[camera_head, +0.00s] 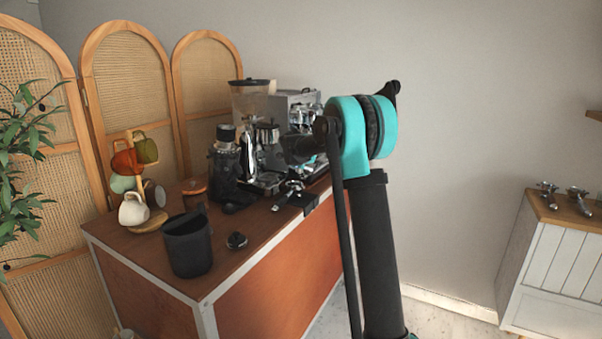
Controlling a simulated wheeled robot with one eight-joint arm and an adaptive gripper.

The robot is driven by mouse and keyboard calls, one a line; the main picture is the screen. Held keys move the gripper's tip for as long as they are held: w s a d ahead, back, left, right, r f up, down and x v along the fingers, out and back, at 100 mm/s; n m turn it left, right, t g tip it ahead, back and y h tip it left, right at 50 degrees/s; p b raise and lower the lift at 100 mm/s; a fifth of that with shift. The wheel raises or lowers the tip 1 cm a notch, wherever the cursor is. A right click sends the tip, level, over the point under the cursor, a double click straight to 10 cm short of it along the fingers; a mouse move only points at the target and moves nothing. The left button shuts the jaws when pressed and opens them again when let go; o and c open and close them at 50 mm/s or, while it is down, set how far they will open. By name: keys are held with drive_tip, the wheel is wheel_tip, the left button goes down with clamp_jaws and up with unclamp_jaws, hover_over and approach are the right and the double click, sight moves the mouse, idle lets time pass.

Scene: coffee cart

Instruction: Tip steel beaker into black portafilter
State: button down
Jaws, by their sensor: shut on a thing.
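A portafilter (289,194) with a dark handle lies near the counter's front edge, by a black mat, in the head view. Its basket is too small to see into. I cannot make out the steel beaker for sure among the shiny parts around the machines. My arm's teal joint and black links stand in front of the right end of the counter. My gripper cannot be picked out; the arm's far end is lost behind the joint and against the dark machines.
A white cabinet (555,255) stands at right, with open floor between.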

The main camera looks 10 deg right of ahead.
drive_tip(key=shift+w+a+r+n+h, duration=0.1)
drive_tip(key=shift+a+r+n+h, duration=0.25)
drive_tip(key=shift+h, duration=0.45)
drive_tip(key=shift+f+n+h, duration=0.15)
drive_tip(key=shift+n+h, duration=0.5)
drive_tip(key=shift+h, duration=0.25)
drive_tip(key=n+h, duration=0.1)
drive_tip(key=r+h, duration=0.1)
drive_tip(key=n+t+h, duration=0.1)
drive_tip(key=h, duration=0.1)
drive_tip(key=shift+a+r+n, duration=0.25)
drive_tip(key=shift+a+n, duration=0.05)
